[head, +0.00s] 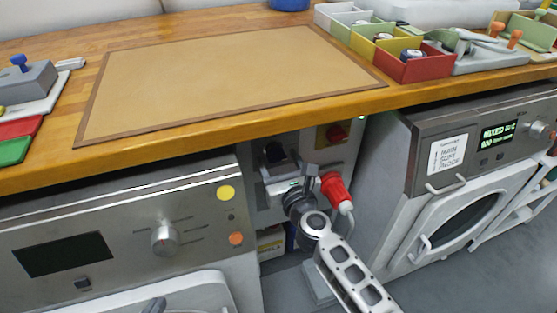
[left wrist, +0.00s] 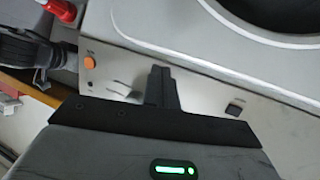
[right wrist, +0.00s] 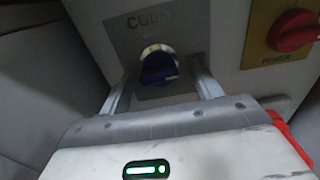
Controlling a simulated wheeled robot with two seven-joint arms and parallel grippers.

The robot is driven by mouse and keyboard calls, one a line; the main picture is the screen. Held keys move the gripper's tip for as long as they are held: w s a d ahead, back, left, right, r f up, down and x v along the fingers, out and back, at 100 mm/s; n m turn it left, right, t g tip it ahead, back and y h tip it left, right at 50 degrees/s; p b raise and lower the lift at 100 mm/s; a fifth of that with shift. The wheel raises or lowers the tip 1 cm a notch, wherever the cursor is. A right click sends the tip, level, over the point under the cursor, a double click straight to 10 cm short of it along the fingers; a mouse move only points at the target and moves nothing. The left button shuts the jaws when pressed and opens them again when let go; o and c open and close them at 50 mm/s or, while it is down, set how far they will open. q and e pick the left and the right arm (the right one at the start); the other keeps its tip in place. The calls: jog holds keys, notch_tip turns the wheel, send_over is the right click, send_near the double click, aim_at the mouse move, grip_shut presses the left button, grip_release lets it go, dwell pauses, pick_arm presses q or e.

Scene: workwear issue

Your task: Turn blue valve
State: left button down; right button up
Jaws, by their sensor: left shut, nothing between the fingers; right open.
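The blue valve (right wrist: 160,70) is a dark blue handle on a grey plate marked COLD, on the panel between the two machines. In the head view the valve (head: 275,152) shows small and dark just beyond my right gripper (head: 273,172). In the right wrist view my right gripper (right wrist: 160,84) is open, with one finger on each side of the valve. A gap shows between each finger and the handle; I cannot tell how deep the fingers reach. My left gripper (left wrist: 158,75) is shut and empty in front of the left machine's panel.
A red power switch (right wrist: 295,32) on a yellow plate is right of the valve. A red piece (head: 334,190) is close beside my right gripper. The left machine (head: 120,235) and right machine (head: 420,185) flank the gap, under a wooden counter (head: 215,130).

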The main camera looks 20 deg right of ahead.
jog(key=shift+w, duration=0.2)
jog(key=c, duration=1)
